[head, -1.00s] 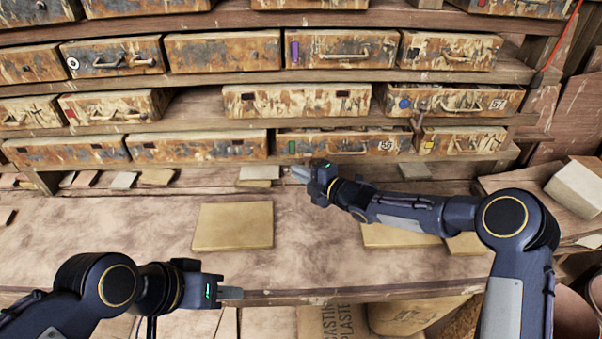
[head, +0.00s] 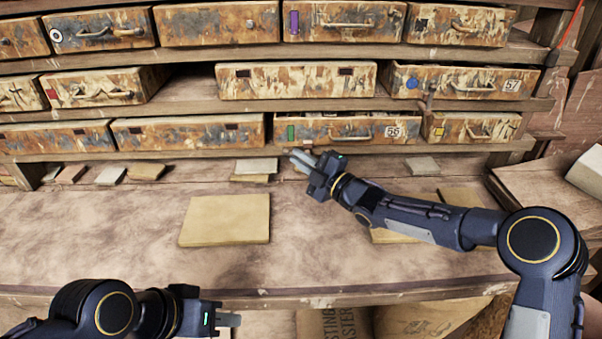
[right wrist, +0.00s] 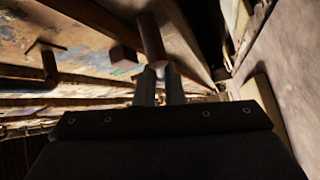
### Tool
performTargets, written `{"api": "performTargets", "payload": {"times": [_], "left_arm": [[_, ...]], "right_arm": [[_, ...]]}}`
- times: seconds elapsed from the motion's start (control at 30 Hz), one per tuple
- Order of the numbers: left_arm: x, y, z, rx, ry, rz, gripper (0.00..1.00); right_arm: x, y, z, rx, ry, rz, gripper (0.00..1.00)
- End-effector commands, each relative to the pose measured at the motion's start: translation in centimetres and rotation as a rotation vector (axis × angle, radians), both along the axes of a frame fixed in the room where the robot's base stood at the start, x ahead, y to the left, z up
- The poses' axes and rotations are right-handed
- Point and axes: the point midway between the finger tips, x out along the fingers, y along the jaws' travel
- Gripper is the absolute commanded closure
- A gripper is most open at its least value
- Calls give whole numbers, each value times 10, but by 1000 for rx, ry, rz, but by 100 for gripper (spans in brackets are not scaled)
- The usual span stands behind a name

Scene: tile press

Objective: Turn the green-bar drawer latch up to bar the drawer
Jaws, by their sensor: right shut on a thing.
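The green-bar drawer (head: 352,129), with a green bar (head: 291,133) at its left end, sits shut in the lowest row. My right gripper (head: 301,161) is just below that drawer's left end, by the shelf edge. In the right wrist view its fingers (right wrist: 160,86) are shut on a brown rod-like piece, seemingly the latch (right wrist: 151,38), beside the drawer fronts. The latch cannot be made out in the head view. My left gripper (head: 228,320) is low at the left, apart from the drawers; its finger gap does not show.
A tan slab (head: 226,219) lies on the bench, with several small tiles along the back.

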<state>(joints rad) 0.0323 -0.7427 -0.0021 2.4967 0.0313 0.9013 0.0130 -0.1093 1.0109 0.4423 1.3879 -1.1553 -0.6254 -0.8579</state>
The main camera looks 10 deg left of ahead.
Motion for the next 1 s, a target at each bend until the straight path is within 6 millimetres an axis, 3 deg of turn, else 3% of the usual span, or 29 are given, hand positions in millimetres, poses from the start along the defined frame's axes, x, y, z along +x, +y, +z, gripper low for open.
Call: {"api": "performTargets", "payload": {"times": [0.33, 0.37, 0.5, 0.8, 1.0], "left_arm": [[0, 0, -1, 0, -1, 0, 64], [0, 0, -1, 0, -1, 0, 64], [0, 0, -1, 0, -1, 0, 64], [0, 0, -2, 0, 0, 0, 64], [0, 0, -9, 0, -1, 0, 64]], "right_arm": [[0, 0, -1, 5, 5, 0, 100], [0, 0, -1, 5, 5, 0, 87], [0, 0, 0, 4, 4, 0, 69], [-1, -2, -1, 5, 3, 0, 69], [-12, -25, -5, 5, 3, -1, 69]]}}
